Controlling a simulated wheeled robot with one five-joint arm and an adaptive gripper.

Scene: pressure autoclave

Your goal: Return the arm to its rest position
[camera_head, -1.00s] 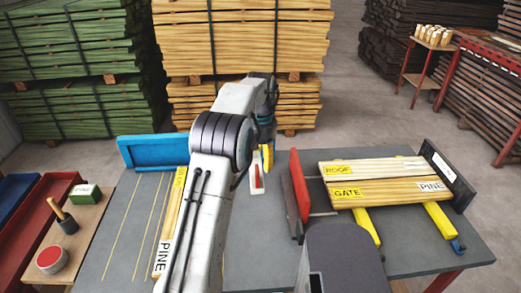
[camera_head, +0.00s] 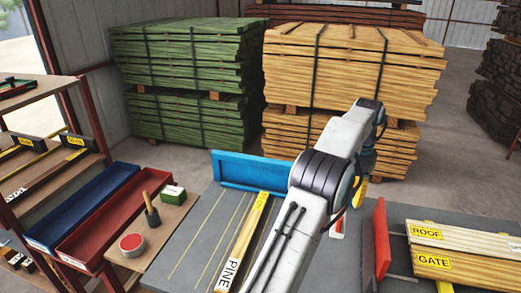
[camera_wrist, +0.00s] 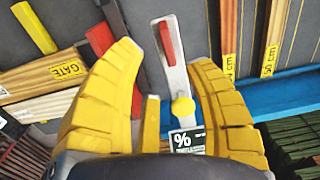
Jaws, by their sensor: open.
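My arm reaches out over the grey workbench (camera_head: 205,240) in the head view, bent down at its far end. My gripper's yellow fingers (camera_wrist: 168,100) are open and spread apart in the wrist view. The gripper looks empty. In the head view the gripper (camera_head: 360,190) is mostly hidden behind the arm, with only a bit of yellow showing.
A pine board (camera_head: 242,243) lies beside the blue stop (camera_head: 250,171). Boards marked ROOF (camera_head: 427,232) and GATE (camera_head: 434,262) lie at right, past a red plate (camera_head: 381,240). A side table with a brush and red tin (camera_head: 132,245), trays and shelves stand left. Timber stacks stand behind.

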